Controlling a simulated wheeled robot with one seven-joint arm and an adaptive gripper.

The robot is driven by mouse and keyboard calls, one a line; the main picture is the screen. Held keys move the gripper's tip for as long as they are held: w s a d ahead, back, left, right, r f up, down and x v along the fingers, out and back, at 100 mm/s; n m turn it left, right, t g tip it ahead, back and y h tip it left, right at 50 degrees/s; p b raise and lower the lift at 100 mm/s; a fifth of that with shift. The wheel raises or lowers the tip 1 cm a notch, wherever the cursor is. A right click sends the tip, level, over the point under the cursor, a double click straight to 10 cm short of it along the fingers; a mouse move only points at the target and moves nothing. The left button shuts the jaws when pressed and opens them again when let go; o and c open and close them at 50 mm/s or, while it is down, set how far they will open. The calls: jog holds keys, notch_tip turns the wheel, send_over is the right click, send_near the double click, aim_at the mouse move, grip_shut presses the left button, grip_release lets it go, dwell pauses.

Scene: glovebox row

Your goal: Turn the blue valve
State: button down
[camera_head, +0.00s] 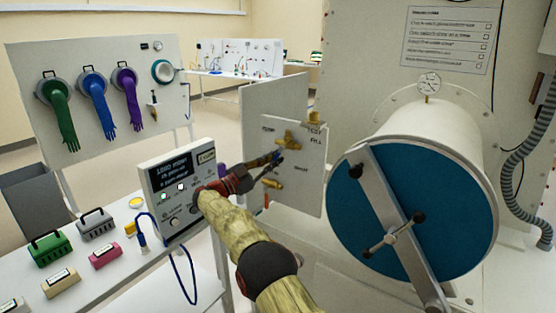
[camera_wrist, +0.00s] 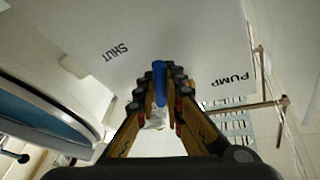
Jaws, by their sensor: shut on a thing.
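The blue valve handle (camera_wrist: 159,80) lies between my gripper's fingers in the wrist view, against a white panel (camera_wrist: 190,40) lettered SHUT and PUMP. My gripper (camera_wrist: 160,95) is shut on it, with a finger on each side. In the head view my gripper (camera_head: 272,163) reaches the upright white valve panel (camera_head: 308,195), and only a small bit of blue shows at its tips. Brass fittings (camera_head: 288,140) sit on the panel just above the fingertips. The valve's body is mostly hidden by my gripper.
A large white drum with a blue round door (camera_head: 360,220) and crossbar stands close on the right. A control box (camera_head: 178,185) with a screen stands left of my arm on a white table (camera_head: 125,275) with small cases. A glove board (camera_head: 110,140) stands behind.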

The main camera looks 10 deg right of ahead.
jog(key=m+p, duration=0.1)
jog(key=w+r+m+g+p, duration=0.1)
jog(key=m, duration=0.1)
jog(key=shift+a+y, duration=0.3)
jog(key=shift+a, duration=0.1)
jog(key=shift+w+a+r+m+g+y+p, duration=0.2)
jog(key=shift+r+m+g+y+p, duration=0.1)
jog(key=shift+m+p, duration=0.55)
jog(key=shift+w+a+r+m+g+y+p, duration=0.15)
jog(key=shift+m+g+y+p, duration=0.15)
jog(key=shift+m+p, duration=0.5)
jog(key=shift+s, duration=0.1)
jog(key=c, duration=1.9)
grip_release()
jog(key=shift+r, duration=0.1)
